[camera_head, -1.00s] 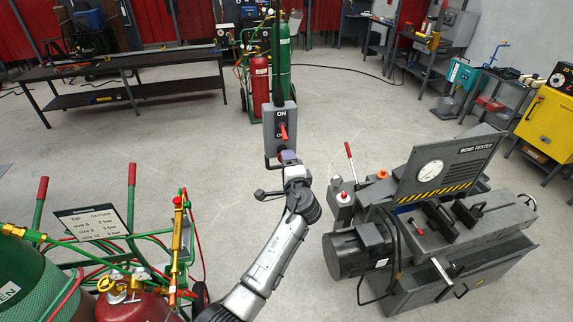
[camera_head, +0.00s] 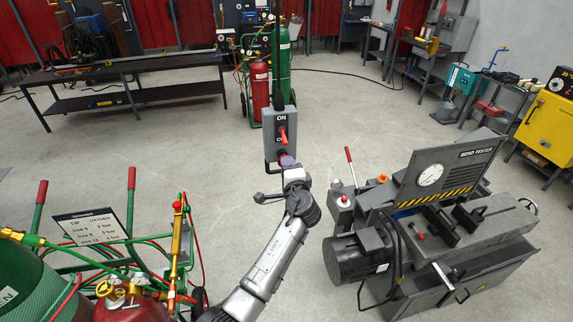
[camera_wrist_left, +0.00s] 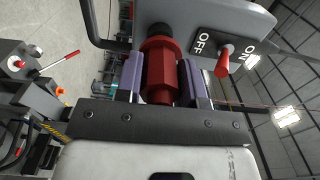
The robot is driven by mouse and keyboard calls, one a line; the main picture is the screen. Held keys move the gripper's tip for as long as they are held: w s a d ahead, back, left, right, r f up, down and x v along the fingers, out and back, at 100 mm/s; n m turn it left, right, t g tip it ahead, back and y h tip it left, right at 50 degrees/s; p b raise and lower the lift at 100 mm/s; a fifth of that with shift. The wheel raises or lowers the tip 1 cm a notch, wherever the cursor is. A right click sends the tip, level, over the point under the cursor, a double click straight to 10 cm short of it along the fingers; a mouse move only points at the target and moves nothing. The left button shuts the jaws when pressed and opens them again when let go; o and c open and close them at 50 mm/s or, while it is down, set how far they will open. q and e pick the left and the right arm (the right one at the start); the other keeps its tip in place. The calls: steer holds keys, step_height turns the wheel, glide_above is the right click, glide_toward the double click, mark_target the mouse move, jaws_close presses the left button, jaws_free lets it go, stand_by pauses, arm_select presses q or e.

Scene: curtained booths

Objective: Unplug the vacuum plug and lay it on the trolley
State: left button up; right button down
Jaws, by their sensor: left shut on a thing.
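A grey box (camera_head: 270,137) hangs on a black cable, with ON and OFF labels and a red toggle (camera_head: 283,136); it also shows at the top of the left wrist view (camera_wrist_left: 240,25). A red plug (camera_wrist_left: 161,78) with a black collar meets the box's underside, with no clear gap visible. My left gripper (camera_head: 287,160) is shut on the plug from below, its purple pads either side of it. The plug is mostly hidden in the head view. A green-framed trolley (camera_head: 130,222) with red handles and gas cylinders stands at the lower left. My right gripper is not in view.
A grey bend tester (camera_head: 455,180) with a motor stands close at right. A second cylinder trolley (camera_head: 270,75) is behind the box. A long dark bench (camera_head: 125,80) is at the back left. Open floor lies between them.

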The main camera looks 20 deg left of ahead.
arm_select(q)
steer(key=shift+s+d+r, duration=0.1)
steer(key=shift+s, duration=0.05)
steer(key=shift+s+d+p, duration=0.25)
steer(key=shift+s+p, duration=0.1)
steer(key=shift+p, duration=0.05)
steer(key=shift+p+v, duration=1.05)
steer(key=shift+v, duration=1.1)
